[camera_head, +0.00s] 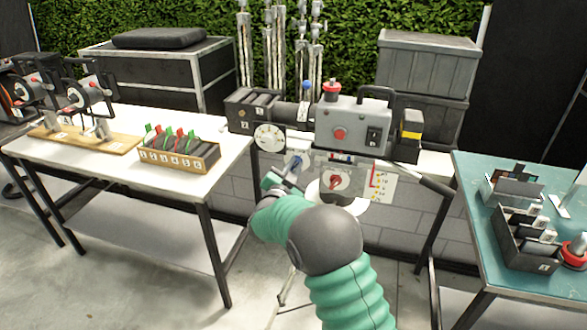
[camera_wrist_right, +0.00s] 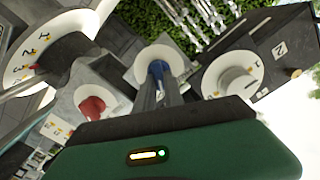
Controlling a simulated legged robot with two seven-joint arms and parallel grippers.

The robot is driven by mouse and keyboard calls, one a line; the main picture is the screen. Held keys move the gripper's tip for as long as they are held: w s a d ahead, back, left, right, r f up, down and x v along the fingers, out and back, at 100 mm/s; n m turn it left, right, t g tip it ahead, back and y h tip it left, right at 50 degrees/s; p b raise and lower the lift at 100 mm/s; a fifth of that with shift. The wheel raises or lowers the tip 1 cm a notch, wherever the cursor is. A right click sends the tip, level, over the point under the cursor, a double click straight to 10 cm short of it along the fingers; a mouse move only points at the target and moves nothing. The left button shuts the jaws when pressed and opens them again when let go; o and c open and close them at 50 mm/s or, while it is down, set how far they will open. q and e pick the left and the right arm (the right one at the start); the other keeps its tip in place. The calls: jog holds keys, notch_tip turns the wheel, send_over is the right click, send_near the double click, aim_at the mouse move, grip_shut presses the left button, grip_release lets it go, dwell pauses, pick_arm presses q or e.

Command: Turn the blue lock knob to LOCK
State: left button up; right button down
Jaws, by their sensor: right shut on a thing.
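The blue lock knob (camera_wrist_right: 157,70) sits in front of a round white dial plate (camera_wrist_right: 177,57) in the right wrist view. My right gripper (camera_head: 290,167) reaches up from below and is shut on the knob. In the wrist view its fingers (camera_wrist_right: 160,92) meet around the knob's stem and hide its lower part. Any LOCK lettering is too small or covered to read. My left gripper is not in view.
A red knob (camera_head: 336,182) on a white dial sits just right of my gripper. A round white gauge (camera_head: 269,137) is to the left. A white table (camera_head: 100,180) stands left and a teal table (camera_head: 470,180) right.

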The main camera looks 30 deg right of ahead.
jog(key=shift+w+r, duration=0.1)
jog(key=shift+r, duration=0.1)
jog(key=c, duration=1.5)
grip_release()
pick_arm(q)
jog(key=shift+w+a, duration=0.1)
pick_arm(e)
jog(key=shift+o, duration=0.3)
jog(key=shift+w+f, duration=0.1)
jog(key=shift+d+f, duration=0.1)
jog(key=shift+f, duration=0.1)
jog(key=shift+s, duration=0.2)
jog(key=shift+s+a+f, duration=0.15)
jog(key=shift+s+a, duration=0.05)
jog(key=shift+a, duration=0.1)
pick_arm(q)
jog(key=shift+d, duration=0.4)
pick_arm(e)
jog(key=v, duration=1.6)
jog(key=shift+r, duration=0.2)
